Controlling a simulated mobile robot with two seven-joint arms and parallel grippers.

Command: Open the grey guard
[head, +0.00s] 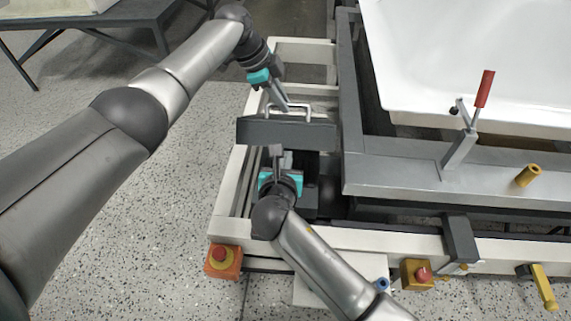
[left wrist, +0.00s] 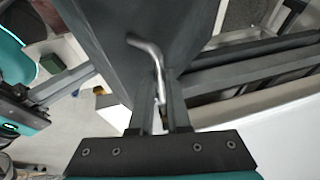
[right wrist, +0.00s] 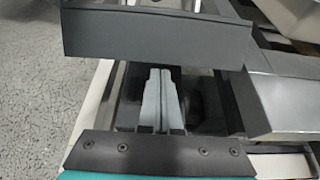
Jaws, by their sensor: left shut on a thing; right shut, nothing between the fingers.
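The grey guard (head: 258,131) is a dark grey flat panel over the left end of the white frame, with a metal bar handle on its top. My left gripper (head: 285,106) reaches in from above and is shut on that handle; in the left wrist view the bent handle (left wrist: 152,58) runs down to the fingertips (left wrist: 155,122). My right gripper (head: 276,150) is shut and empty just in front of the guard. In the right wrist view its closed fingers (right wrist: 163,98) lie below the guard's edge (right wrist: 150,40), over a dark opening.
A white bathtub shell (head: 430,60) sits on a grey frame at right, with a red-handled clamp (head: 485,90) and a yellow knob (head: 528,176) on it. The speckled floor at left is clear.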

